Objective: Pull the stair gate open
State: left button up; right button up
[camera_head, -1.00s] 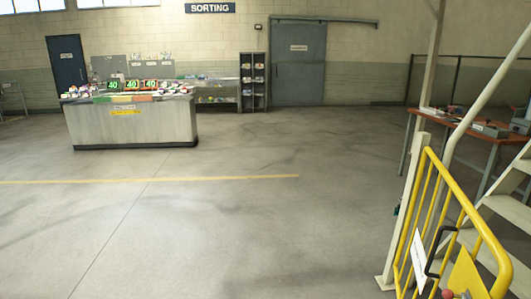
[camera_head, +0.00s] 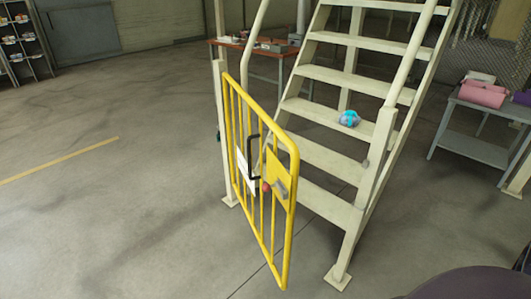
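The yellow stair gate (camera_head: 262,203) hangs from a cream post at its left, at the foot of the cream stairs (camera_head: 342,119). It stands swung out from the stairs, with a gap between its free edge and the right stair post (camera_head: 357,230). A black pull handle (camera_head: 252,157) is on its face, beside a white sign (camera_head: 243,172). A yellow plate with a grey latch piece (camera_head: 280,188) and a red knob (camera_head: 266,187) sits near the free edge. Neither of my grippers is in view.
A grey table (camera_head: 470,146) with pink rolls stands at the right, and a wooden-topped table (camera_head: 268,48) behind the stairs. The floor left of the gate is clear.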

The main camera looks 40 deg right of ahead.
aim_at(275, 171)
jog(key=i+j+z, duration=0.15)
jog(key=z, duration=0.25)
jog(key=i+j+z, duration=0.5)
jog(key=i+j, duration=0.15)
jog(key=i+j+z, duration=0.1)
jog(key=j, duration=0.3)
jog(key=i, duration=0.1)
